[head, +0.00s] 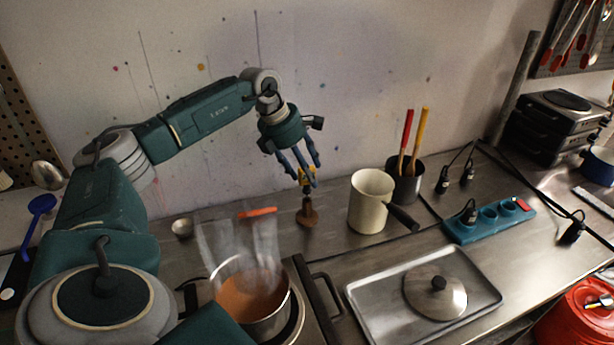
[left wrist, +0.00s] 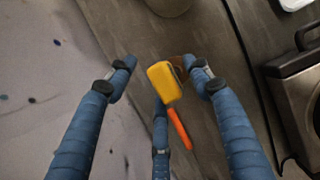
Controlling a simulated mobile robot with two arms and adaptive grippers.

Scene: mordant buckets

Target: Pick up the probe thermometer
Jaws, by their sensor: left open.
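The probe thermometer has a yellow head (head: 306,175) above a small brown stand (head: 307,213) on the steel counter. Its yellow head shows larger in the left wrist view (left wrist: 164,82), between my fingers. My left gripper (head: 305,174) is open, pointing down from above, with its fingers spread around the yellow head. In the left wrist view my left gripper (left wrist: 162,75) shows gaps between the side fingers and the head; whether the lower finger touches it I cannot tell. The probe is hidden. My right gripper is not in view.
A metal tray (head: 372,296) lies in front. The wall is close behind.

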